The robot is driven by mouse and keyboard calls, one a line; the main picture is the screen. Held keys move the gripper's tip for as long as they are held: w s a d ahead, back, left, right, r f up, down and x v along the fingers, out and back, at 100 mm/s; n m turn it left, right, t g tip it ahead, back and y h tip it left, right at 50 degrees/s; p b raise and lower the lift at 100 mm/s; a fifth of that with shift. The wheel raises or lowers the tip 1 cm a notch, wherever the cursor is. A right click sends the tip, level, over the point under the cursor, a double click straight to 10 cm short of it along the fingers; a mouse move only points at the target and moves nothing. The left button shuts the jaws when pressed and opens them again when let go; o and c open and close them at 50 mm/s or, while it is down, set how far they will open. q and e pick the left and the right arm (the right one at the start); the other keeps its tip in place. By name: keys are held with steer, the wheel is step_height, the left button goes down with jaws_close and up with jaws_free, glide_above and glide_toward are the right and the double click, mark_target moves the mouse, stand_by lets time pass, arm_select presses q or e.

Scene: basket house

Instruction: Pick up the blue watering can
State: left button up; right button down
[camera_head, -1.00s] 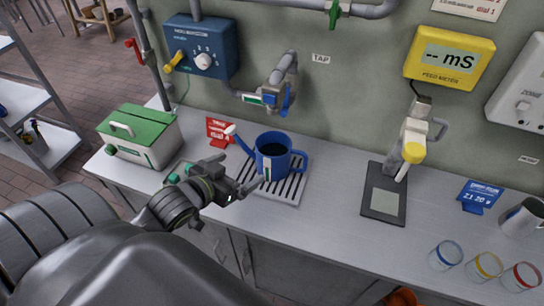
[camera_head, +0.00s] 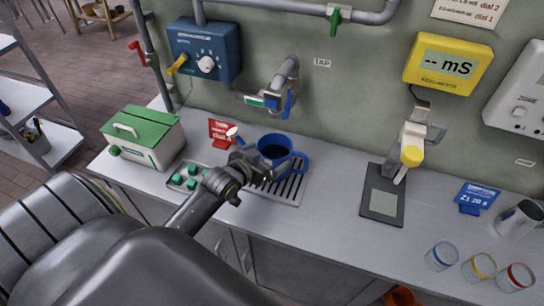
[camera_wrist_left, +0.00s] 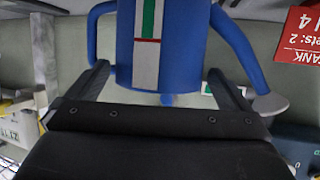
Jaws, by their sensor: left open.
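The blue watering can (camera_head: 272,151) stands upright on a slotted drip tray (camera_head: 289,191) below the tap. Its spout with a white tip points left and its handle is on the right. My left gripper (camera_head: 262,166) is at the near side of the can and hides its lower front. In the left wrist view the can's blue body (camera_wrist_left: 189,48), with a white, green and red label strip, fills the space ahead of the open left gripper (camera_wrist_left: 160,80). One finger shows on each side of the body; I cannot tell whether they touch it. My right gripper is out of view.
A tap (camera_head: 278,92) hangs above the can. A red sign (camera_head: 221,132) and a tray of green pieces (camera_head: 184,177) are left of it, near a green-lidded box (camera_head: 144,136). A dark pad (camera_head: 383,195) and several cups stand to the right. Counter between is clear.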

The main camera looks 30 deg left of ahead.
arm_select(q)
steer(key=shift+p+x, duration=0.3)
steer(key=shift+x, duration=1.4)
steer(key=shift+s, duration=0.1)
steer(key=c, duration=1.3)
steer(key=shift+o, duration=0.2)
steer(key=shift+r, duration=0.15)
